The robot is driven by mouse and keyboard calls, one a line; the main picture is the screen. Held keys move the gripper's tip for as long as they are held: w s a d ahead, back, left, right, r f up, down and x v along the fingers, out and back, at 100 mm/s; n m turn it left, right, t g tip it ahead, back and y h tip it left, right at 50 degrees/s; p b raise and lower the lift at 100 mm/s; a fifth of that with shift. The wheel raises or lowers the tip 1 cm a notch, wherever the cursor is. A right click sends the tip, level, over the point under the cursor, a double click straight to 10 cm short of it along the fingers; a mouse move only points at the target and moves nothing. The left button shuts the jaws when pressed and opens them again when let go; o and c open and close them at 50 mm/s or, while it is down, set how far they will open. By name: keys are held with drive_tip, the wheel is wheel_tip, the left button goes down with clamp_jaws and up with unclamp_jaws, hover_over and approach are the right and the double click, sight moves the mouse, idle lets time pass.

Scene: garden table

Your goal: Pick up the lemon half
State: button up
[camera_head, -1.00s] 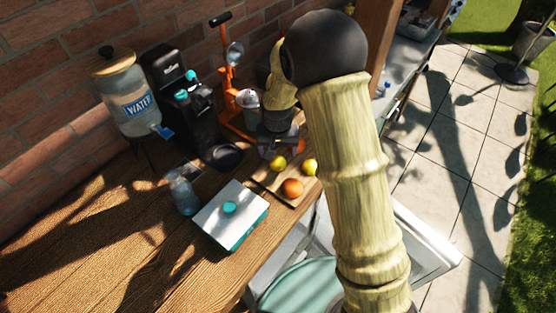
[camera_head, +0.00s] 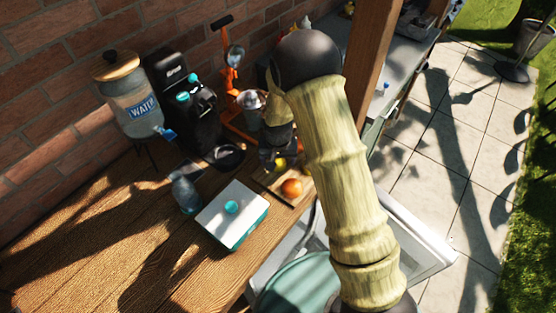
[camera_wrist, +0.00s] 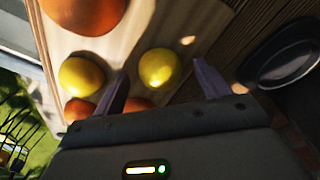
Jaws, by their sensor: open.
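Two yellow lemon pieces lie on the wooden cutting board in the wrist view. One yellow piece (camera_wrist: 160,68) sits between the two finger lines of my gripper (camera_wrist: 160,74); the other yellow piece (camera_wrist: 82,76) lies left of the left finger. Both look rounded, and I cannot tell which is cut. My gripper is open with nothing held; its gap from the fruit is hard to judge. In the head view, my gripper (camera_head: 273,156) is low over the cutting board (camera_head: 270,184), partly hiding the yellow fruit (camera_head: 280,163).
An orange (camera_head: 291,188) lies on the board's near part. More orange fruit (camera_wrist: 78,108) is partly behind my gripper. A dark bowl (camera_head: 229,157), an orange press (camera_head: 232,85), a bottle (camera_head: 186,194) and a white-lidded box (camera_head: 232,214) stand nearby. The table's front left is clear.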

sight(278, 159)
drive_tip(key=shift+f, duration=0.1)
drive_tip(key=shift+c, duration=0.4)
drive_tip(key=c, duration=1)
drive_tip(key=shift+o, duration=0.2)
wheel_tip(278, 159, up, 10)
drive_tip(key=b, duration=0.2)
drive_tip(key=shift+b, duration=0.3)
drive_tip(key=shift+w, duration=0.1)
